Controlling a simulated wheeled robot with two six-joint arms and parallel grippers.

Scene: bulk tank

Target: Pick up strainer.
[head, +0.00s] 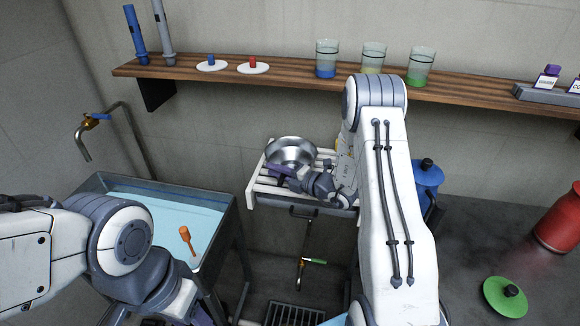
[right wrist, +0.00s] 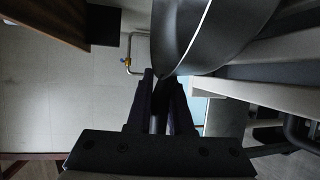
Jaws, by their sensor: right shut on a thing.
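The strainer is a shiny metal bowl (head: 291,151) on the white slatted rack (head: 262,186) against the back wall. My right gripper (head: 281,171) is at its near side, shut on the strainer's edge. In the right wrist view the strainer (right wrist: 205,35) fills the top, and the fingers of my right gripper (right wrist: 162,85) meet its lower edge. The exact grip spot is dark there. I cannot tell whether the strainer is clear of the slats. My left arm comes in at lower left; its gripper is mostly cut off by the bottom edge.
A wooden shelf (head: 290,84) with beakers (head: 326,60) runs above the rack. A tank (head: 165,195) of pale blue liquid with an orange tool (head: 187,240) stands left. A blue can (head: 427,178) is right of my arm, on a dark counter (head: 470,230) with a red container (head: 560,222).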

